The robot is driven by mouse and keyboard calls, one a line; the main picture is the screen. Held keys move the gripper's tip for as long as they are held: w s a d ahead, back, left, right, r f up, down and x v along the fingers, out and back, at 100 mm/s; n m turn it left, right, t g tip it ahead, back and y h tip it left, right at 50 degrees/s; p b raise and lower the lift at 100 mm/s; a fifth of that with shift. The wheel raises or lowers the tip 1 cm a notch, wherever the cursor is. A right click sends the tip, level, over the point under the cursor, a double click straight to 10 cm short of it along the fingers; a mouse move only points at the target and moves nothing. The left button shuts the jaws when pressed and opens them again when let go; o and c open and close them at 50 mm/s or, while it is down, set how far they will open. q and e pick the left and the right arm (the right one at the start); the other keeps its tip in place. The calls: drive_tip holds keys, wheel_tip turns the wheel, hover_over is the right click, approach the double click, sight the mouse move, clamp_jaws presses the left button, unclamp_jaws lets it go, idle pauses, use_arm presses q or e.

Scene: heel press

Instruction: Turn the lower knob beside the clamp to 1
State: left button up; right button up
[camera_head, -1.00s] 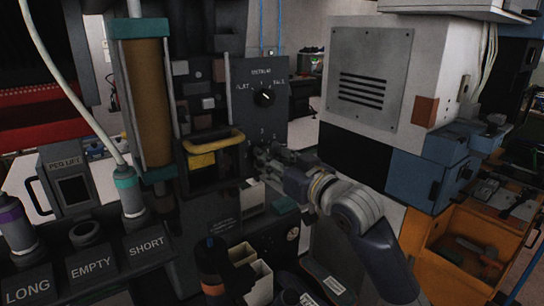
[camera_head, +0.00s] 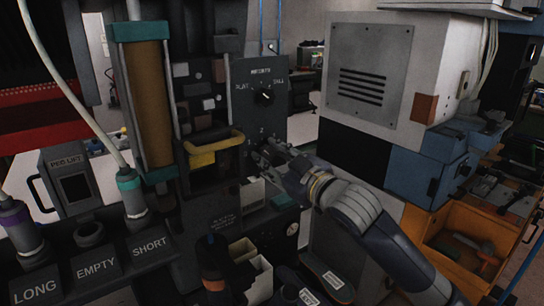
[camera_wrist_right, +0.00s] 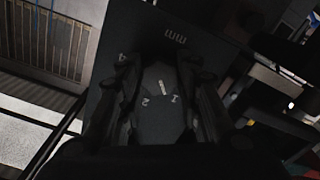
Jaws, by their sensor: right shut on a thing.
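The lower knob (camera_wrist_right: 163,88) shows in the right wrist view as a dark knob with a short white pointer line, tilted. Digits 1, 2 and 4 are printed around it; I cannot tell which one the line points to. My right gripper (camera_wrist_right: 160,110) is shut on the knob, with a finger on either side. In the head view my right gripper (camera_head: 264,158) is at the lower part of the grey panel (camera_head: 243,100) and hides the knob. The yellow-handled clamp (camera_head: 215,150) is just left of it.
An upper knob (camera_head: 265,96) with a white pointer sits above on the same panel. A grey cabinet (camera_head: 372,75) stands to the right, with an orange drawer (camera_head: 450,250) below. Labelled holders (camera_head: 95,265) are at the lower left. A cream bin (camera_head: 250,265) stands below the panel.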

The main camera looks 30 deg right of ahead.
drive_tip(key=shift+r, duration=0.1)
drive_tip(key=o, duration=1)
drive_tip(key=shift+o, duration=0.2)
drive_tip(key=shift+s, duration=0.1)
drive_tip(key=shift+s, duration=0.25)
drive_tip(key=s+d, duration=0.1)
drive_tip(key=s, duration=0.5)
drive_tip(key=shift+s, duration=0.4)
